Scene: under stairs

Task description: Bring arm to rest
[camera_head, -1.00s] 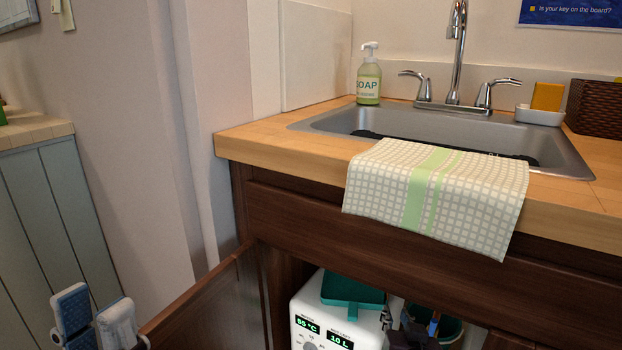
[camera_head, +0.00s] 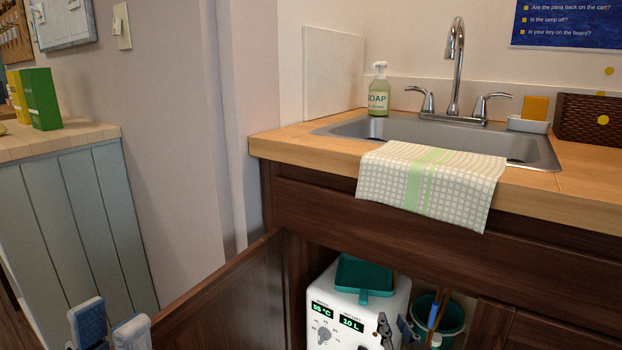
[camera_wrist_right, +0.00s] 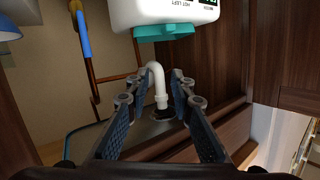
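My left gripper (camera_head: 110,333) is at the bottom left of the head view, by the open cabinet door. Its two pads stand apart with nothing seen between them. My right gripper (camera_head: 397,332) shows partly at the bottom of the head view, in front of the white water heater (camera_head: 330,307) under the sink. In the right wrist view my right gripper (camera_wrist_right: 154,90) has its fingers spread, with no held object. A white bent pipe (camera_wrist_right: 159,82) appears between the fingers, behind them.
The open dark cabinet door (camera_head: 225,300) stands between my grippers. A teal tray-like piece (camera_head: 363,275) is on the heater, with a teal bucket (camera_head: 452,317) to its right. A checked towel (camera_head: 400,185) hangs over the counter edge (camera_head: 300,150). Pipes (camera_wrist_right: 92,60) run nearby.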

